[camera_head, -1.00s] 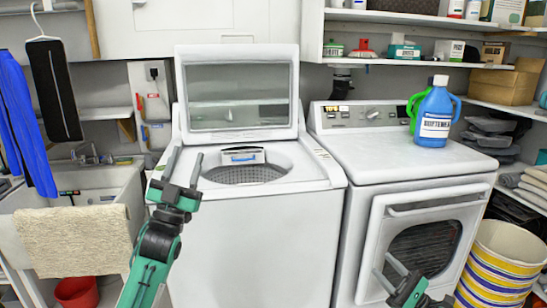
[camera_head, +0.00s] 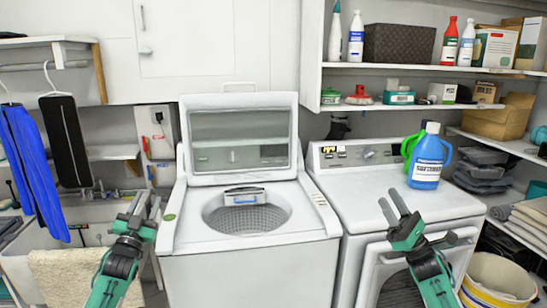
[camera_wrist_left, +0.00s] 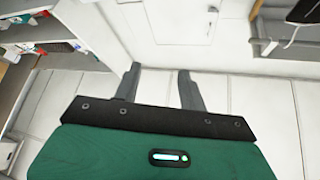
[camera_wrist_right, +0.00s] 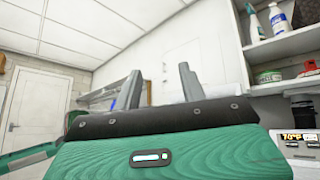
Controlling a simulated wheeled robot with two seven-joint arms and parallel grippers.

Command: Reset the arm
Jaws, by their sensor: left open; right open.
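My left gripper (camera_head: 146,206) is raised in front of the left side of the open top-load washer (camera_head: 250,262). Its two fingers are apart and empty, and they also show apart in the left wrist view (camera_wrist_left: 160,82). My right gripper (camera_head: 393,204) is raised in front of the dryer (camera_head: 375,190), with its fingers apart and empty. In the right wrist view its fingers (camera_wrist_right: 160,82) point up toward the wall and ceiling. Neither gripper touches anything that I can see.
A blue detergent bottle (camera_head: 428,160) stands on the dryer, with a green one partly hidden behind it. The washer lid (camera_head: 238,138) is up. A sink with a beige towel (camera_head: 75,275) is at left, shelves (camera_head: 410,68) at right, and a striped basket (camera_head: 495,278) at lower right.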

